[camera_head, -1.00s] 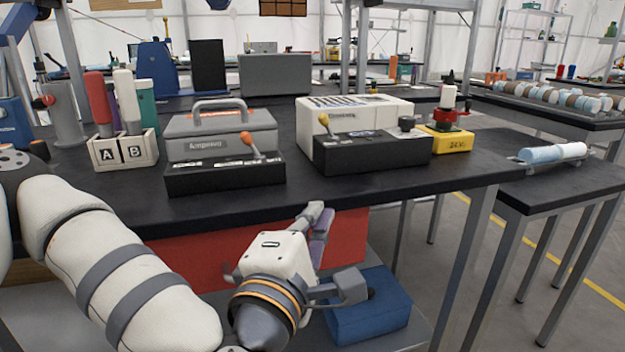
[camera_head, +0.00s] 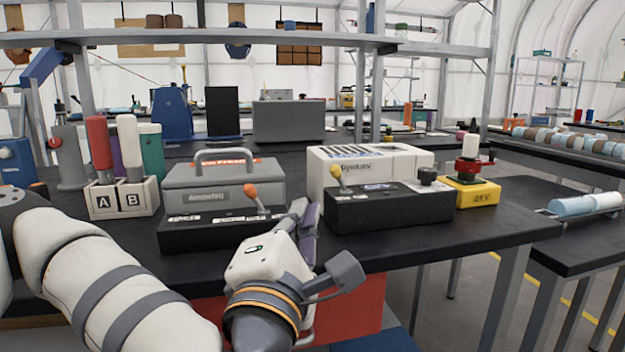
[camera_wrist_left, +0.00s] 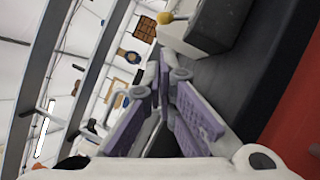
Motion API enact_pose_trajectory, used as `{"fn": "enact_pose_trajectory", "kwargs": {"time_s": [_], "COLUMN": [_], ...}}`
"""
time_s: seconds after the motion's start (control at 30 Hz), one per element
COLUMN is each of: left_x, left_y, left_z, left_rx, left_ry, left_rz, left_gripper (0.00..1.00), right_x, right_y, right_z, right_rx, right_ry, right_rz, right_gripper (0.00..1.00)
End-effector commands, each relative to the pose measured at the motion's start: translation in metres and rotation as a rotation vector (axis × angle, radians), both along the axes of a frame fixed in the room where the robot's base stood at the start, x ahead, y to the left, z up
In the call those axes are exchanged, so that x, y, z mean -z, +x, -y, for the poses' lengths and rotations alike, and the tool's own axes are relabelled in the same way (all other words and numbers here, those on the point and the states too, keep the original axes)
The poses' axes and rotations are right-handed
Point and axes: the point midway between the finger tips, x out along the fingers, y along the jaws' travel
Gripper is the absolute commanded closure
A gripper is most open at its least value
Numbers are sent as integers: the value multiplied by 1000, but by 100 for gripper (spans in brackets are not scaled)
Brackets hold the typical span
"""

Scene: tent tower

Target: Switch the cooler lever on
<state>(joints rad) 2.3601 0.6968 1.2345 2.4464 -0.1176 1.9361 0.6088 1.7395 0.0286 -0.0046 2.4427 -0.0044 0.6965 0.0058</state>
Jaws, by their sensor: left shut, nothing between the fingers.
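Two black switch boxes stand on the dark table. The left box (camera_head: 205,236) has an orange-knobbed lever (camera_head: 251,193) and sits before a grey case with a handle (camera_head: 225,185). The right box (camera_head: 390,208) has an orange-yellow-knobbed lever (camera_head: 337,173) and sits before a white unit (camera_head: 375,160). I cannot read clearly which is the cooler. My left gripper (camera_head: 305,212) is shut and empty, at the gap between the boxes, apart from both levers as far as I see. In the left wrist view its purple-padded fingers (camera_wrist_left: 166,75) converge, with a lever knob (camera_wrist_left: 165,18) at the top.
White bins marked A and B (camera_head: 122,199) hold red and white handles at the left. A yellow block with a red-and-white device (camera_head: 478,190) stands at the right. A red panel (camera_head: 355,308) lies below the table's front edge. Bare tabletop shows at the right.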

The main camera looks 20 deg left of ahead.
Motion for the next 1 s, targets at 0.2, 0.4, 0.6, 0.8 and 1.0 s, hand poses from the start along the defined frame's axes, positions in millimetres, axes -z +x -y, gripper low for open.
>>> {"fn": "enact_pose_trajectory", "kwargs": {"time_s": [0.2, 0.4, 0.6, 0.8, 1.0], "left_x": [-7, -14, -18, -18, -18], "left_y": [32, 70, 92, 96, 95], "left_z": [-7, -14, -18, -18, -18], "left_rx": [-5, -4, -2, 0, 0], "left_ry": [0, 0, 0, 1, 2], "left_rz": [1, 1, -1, -1, -1], "left_gripper": [100, 100, 100, 100, 100], "right_x": [-2, -3, -3, -3, -4], "right_y": [1, 2, 2, 2, 2], "right_z": [0, 0, 0, 0, 0], "right_rx": [0, 0, 0, 0, 0], "right_ry": [0, 0, 0, 0, 0], "right_rz": [3, 5, 6, 6, 6], "right_gripper": [60, 60, 60, 60, 60]}}
